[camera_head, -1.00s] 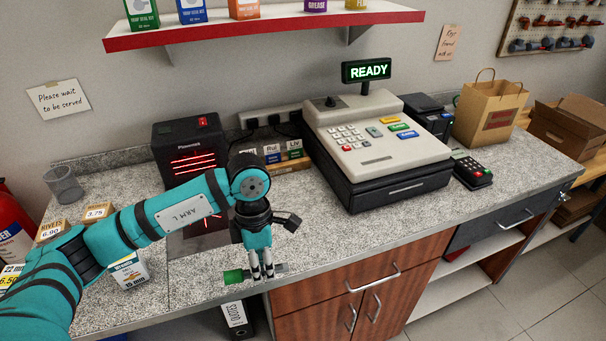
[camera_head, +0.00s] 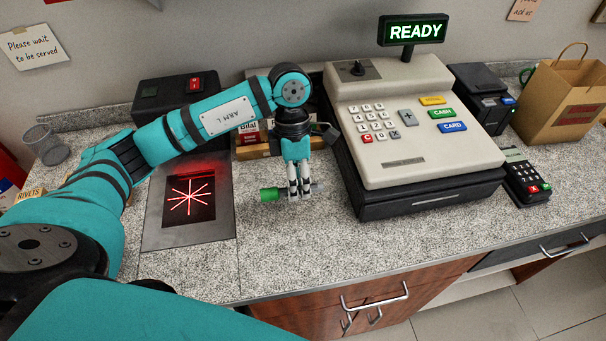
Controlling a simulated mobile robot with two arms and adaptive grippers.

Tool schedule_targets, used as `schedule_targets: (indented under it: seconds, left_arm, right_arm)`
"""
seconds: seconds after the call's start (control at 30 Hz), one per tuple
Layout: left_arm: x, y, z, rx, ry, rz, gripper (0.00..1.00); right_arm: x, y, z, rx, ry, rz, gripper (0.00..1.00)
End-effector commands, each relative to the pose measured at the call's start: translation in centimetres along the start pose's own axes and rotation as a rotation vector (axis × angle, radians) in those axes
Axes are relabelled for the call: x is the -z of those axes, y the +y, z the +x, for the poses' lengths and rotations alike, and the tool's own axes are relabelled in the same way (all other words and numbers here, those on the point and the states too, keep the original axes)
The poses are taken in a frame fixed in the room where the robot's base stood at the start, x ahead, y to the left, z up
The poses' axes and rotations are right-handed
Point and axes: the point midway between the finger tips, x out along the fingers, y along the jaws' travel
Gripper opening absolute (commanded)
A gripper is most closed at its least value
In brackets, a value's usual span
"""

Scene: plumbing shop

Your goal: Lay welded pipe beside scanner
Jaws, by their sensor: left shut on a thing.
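The welded pipe, a short piece with a green left end (camera_head: 269,195) and a grey right end, is in my left gripper (camera_head: 299,192). The gripper points down and is shut around the pipe's middle, over the granite counter between the scanner and the till. I cannot tell whether the pipe touches the counter. The scanner's flat plate (camera_head: 226,229), with a glowing red star pattern in its window, lies to the left of the pipe. The scanner's dark upright housing (camera_head: 148,92) is partly hidden behind my left arm. My right gripper is not in view.
The till (camera_head: 430,160) stands close to the right of my gripper. A card terminal (camera_head: 524,176) and a paper bag (camera_head: 562,95) are farther right. Small boxes (camera_head: 252,150) stand behind the gripper. The counter front (camera_head: 290,255) is clear.

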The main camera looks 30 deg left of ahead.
Motion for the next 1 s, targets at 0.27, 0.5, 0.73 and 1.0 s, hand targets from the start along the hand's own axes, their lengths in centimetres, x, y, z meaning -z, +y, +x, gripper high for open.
schedule_targets:
  seconds: [0.27, 0.5, 0.73, 1.0]
  left_arm:
    - [0.0, 0.4, 1.4, 0.0, 0.0, 0.0, 0.0]
    - [0.0, 1.0, 3.3, 0.0, 0.001, -0.001, 0.0]
    - [0.0, 1.5, 5.0, 0.0, 0.0, 0.0, 0.0]
    - [0.0, 2.2, 7.0, -0.001, -0.001, 0.0, 0.0]
  right_arm:
    - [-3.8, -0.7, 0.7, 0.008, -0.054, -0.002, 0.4]
    - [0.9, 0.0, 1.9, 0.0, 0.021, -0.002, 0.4]
    - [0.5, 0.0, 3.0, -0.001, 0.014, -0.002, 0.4]
    - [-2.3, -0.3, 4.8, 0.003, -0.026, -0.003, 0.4]
